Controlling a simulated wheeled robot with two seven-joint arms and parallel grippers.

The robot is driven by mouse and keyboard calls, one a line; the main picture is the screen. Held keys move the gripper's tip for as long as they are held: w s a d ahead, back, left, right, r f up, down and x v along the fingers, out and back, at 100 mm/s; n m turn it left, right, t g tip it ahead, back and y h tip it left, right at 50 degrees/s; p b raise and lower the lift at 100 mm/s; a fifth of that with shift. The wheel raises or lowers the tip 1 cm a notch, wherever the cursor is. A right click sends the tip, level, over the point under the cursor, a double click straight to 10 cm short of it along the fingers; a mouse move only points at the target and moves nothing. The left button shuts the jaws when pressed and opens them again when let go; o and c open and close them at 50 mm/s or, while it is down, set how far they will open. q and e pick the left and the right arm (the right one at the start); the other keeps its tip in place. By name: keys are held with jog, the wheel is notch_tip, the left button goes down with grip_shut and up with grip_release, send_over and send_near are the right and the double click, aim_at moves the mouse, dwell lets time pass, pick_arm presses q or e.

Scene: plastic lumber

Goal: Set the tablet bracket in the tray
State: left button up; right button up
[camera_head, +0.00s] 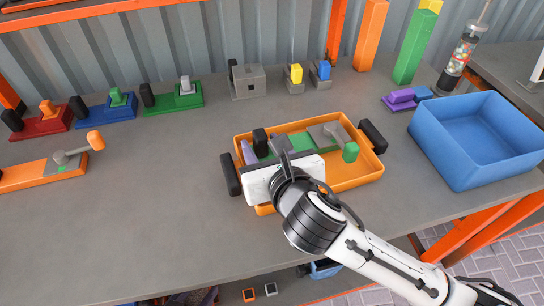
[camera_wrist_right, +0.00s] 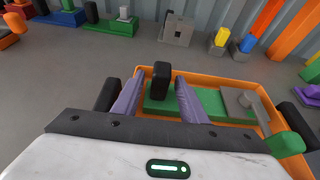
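The orange tray (camera_head: 345,185) with black side handles stands on the grey table, beneath my right gripper. In it lies a green-based piece (camera_head: 299,142) with a black upright block (camera_head: 260,142), a grey block and a grey lever ending in a green knob (camera_head: 350,152). I cannot tell for certain whether this is the tablet bracket. My right gripper (camera_head: 266,152) is open over the tray's left part. In the right wrist view its purple fingers (camera_wrist_right: 160,92) stand either side of the black block (camera_wrist_right: 158,80), with gaps visible. My left gripper is not in view.
An empty blue bin (camera_head: 470,140) stands right. Red (camera_head: 40,123), blue (camera_head: 105,110) and green (camera_head: 173,100) based pieces line the back left; an orange-based lever piece (camera_head: 45,175) lies nearer. Grey blocks and tall orange and green posts stand behind. The table's front left is clear.

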pick_arm(q)
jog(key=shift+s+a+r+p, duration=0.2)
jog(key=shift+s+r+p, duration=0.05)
jog(key=shift+p, duration=0.2)
pick_arm(e)
jog(key=v, duration=1)
jog(key=shift+s+r, duration=0.1)
jog(key=shift+s, duration=0.1)
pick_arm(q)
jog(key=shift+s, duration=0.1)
